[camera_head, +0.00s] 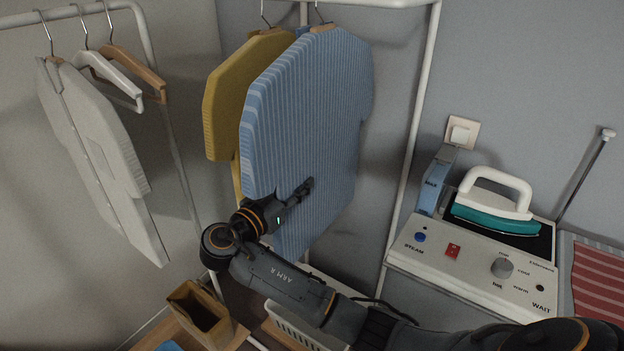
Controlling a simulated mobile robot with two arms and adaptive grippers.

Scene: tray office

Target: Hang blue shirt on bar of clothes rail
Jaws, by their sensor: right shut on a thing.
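The blue striped shirt (315,110) is on a wooden hanger in the middle of the view, in front of a yellow shirt (228,100). Its hanger hook (320,12) reaches the top edge of the picture, by the white bar of the clothes rail (385,3); I cannot tell whether it rests on the bar. My right gripper (304,189) is shut on the lower part of the blue shirt, its fingertips dark against the stripes. The shirt hides part of the rail behind. My left gripper is not in view.
Another white rail (145,30) at the left holds a pale shirt (100,150), a white hanger (110,75) and a wooden hanger (135,70). A steam station (470,265) with an iron (495,205) stands right. A wooden box (200,310) and white basket (300,330) are below.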

